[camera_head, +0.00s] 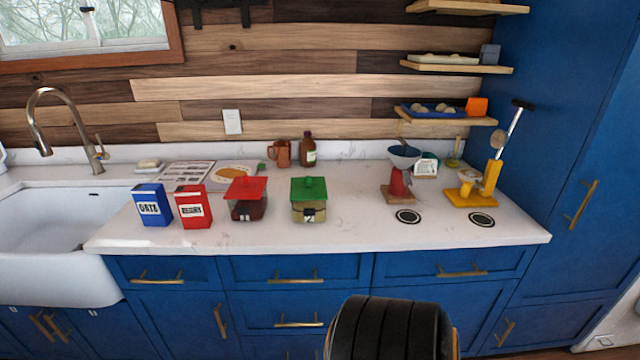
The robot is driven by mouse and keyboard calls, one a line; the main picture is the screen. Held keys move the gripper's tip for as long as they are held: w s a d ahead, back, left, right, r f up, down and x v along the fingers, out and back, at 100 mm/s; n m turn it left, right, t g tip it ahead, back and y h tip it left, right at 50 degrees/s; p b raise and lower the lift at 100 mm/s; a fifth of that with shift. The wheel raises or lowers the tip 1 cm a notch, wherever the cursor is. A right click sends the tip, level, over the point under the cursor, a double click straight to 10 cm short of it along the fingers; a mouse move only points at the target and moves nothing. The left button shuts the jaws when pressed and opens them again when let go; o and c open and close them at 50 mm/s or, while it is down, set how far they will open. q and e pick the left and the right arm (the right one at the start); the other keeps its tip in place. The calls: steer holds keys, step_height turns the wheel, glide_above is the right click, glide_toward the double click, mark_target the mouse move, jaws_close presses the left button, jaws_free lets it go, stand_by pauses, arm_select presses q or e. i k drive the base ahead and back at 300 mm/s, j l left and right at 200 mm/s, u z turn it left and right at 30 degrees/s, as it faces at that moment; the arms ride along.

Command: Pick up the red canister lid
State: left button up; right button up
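The red canister lid (246,187) sits on top of a see-through canister (248,211) with dark red contents, on the white counter. A similar canister (309,212) with a green lid (309,188) stands to its right, a small gap apart. Neither of my grippers shows in the head view. A dark rounded part of mine is at the bottom centre, well in front of the counter and far from the lid.
A blue oats box (153,205) and a red box (193,207) stand left of the red-lidded canister. A white sink (45,245) is at the left. A red scale-like device (398,183) and a yellow press (480,190) stand at the right. The counter front (330,238) is clear.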

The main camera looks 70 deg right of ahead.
mark_target(245, 187)
steer(key=z, duration=1.65)
